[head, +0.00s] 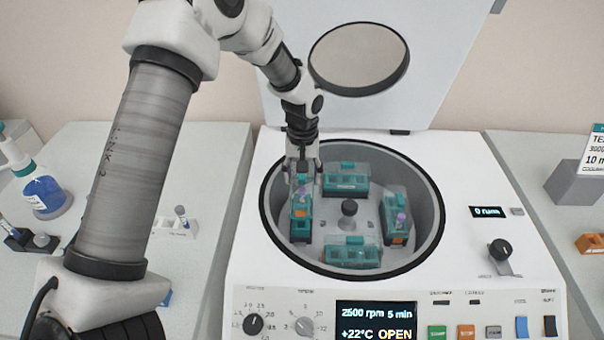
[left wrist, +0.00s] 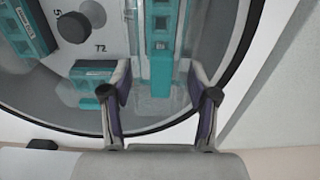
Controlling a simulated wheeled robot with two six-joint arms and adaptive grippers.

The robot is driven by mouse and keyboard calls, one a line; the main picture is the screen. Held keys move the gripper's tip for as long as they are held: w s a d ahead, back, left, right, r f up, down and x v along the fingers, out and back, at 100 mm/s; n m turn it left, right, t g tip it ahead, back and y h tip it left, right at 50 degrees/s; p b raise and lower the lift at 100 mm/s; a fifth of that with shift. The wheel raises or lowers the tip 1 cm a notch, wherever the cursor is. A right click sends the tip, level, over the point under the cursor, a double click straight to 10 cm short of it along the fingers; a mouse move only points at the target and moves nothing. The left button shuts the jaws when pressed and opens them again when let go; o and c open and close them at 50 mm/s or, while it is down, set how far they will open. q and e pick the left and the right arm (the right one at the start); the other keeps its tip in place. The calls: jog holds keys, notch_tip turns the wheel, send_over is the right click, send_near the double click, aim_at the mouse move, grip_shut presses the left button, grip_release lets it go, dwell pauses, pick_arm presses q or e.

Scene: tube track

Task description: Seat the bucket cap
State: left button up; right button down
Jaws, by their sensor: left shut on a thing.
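My left gripper (head: 302,170) reaches down into the open centrifuge bowl at its left side. It is shut on a clear bucket cap (left wrist: 157,103), which shows faintly between the fingers in the left wrist view. The cap is at the teal left bucket (head: 301,224), which holds a purple-topped tube. In the left wrist view this bucket (left wrist: 161,45) lies in line between the fingers. I cannot tell whether the cap rests fully on the bucket. The back bucket (head: 346,184), right bucket (head: 396,226) and front bucket (head: 352,254) show clear covers. My right gripper is not in view.
The centrifuge lid (head: 400,35) stands open behind the bowl. A rotor knob (head: 349,208) rises in the bowl's middle, and the bowl rim (head: 437,235) surrounds the buckets. The display (head: 376,321) reads OPEN. A blue bottle (head: 43,195) and small rack (head: 176,228) stand on the left bench.

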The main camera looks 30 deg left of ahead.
pick_arm(q)
jog(key=shift+s+a+p, duration=0.1)
jog(key=shift+a+p, duration=0.1)
jog(key=shift+p, duration=0.15)
jog(key=shift+f, duration=0.1)
jog(key=shift+d, duration=0.1)
jog(key=shift+f, duration=0.1)
jog(key=shift+f, duration=0.25)
jog(key=shift+f, duration=0.3)
dwell(0.4)
